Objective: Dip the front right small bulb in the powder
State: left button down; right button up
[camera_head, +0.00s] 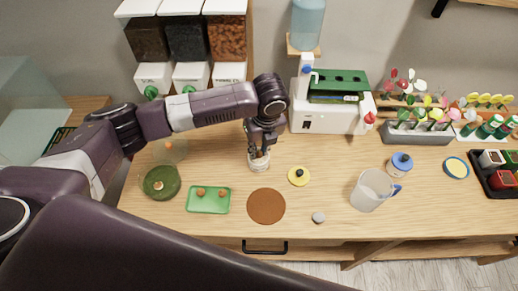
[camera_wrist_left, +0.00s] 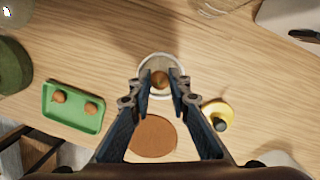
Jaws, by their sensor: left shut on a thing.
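My left gripper (camera_head: 259,153) points down over a small round white-rimmed pot (camera_head: 259,166) near the middle of the table. In the left wrist view it is shut on a small brown bulb (camera_wrist_left: 160,79), with the white rim (camera_wrist_left: 143,62) around the bulb. The bulb is at the pot's mouth; I cannot tell whether it touches powder inside. In the head view the fingers hide the bulb. A green tray (camera_head: 208,208) left of the pot carries two brown bulbs (camera_head: 201,191). My right gripper is not in view.
A round brown mat (camera_head: 266,206) lies in front of the pot. A yellow disc (camera_head: 299,176) with a dark knob is to its right. A green bowl (camera_head: 162,183) stands left of the tray. A clear jug (camera_head: 370,190) and a white machine (camera_head: 328,118) stand further right.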

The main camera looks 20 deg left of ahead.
aim_at(259, 152)
pick_arm(q)
jog(key=shift+f, duration=0.5)
dwell(0.6)
jog(key=shift+s+f, duration=0.1)
jog(key=shift+f, duration=0.05)
dwell(1.9)
jog(key=shift+p, duration=0.35)
notch_tip(259, 152, up, 5)
jog(key=p, duration=0.5)
jog(key=shift+r+p, duration=0.9)
jog(key=shift+r, duration=0.25)
